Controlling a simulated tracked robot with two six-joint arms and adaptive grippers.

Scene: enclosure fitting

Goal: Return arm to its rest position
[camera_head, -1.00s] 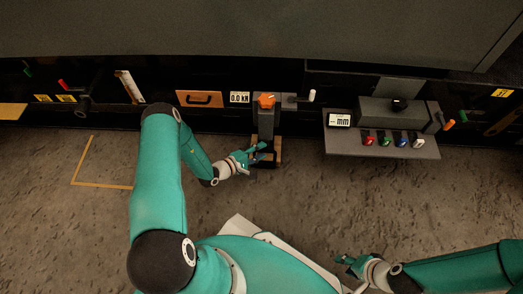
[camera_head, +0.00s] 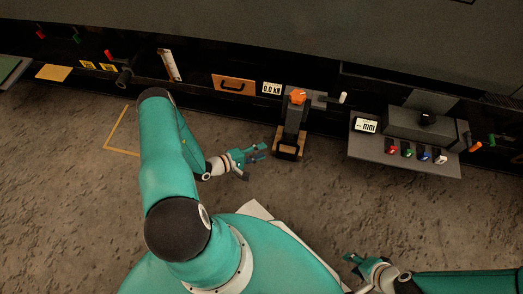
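My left gripper (camera_head: 253,161) hangs over bare floor, left of the small press-like stand with an orange knob (camera_head: 297,97). Its fingers are spread with a gap between them and nothing shows in it. It is apart from the stand. My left arm (camera_head: 166,150) is bent, with its elbow high at the left. My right gripper (camera_head: 352,264) is low at the bottom right over the floor. Its fingers look parted, and I see nothing between them.
A grey shelf (camera_head: 380,158) at the right carries several coloured knobs and a display reading mm (camera_head: 365,125). A 0.0 kN display (camera_head: 271,88) and an orange drawer front with a black handle (camera_head: 234,86) sit along the dark bench. Floor between is clear.

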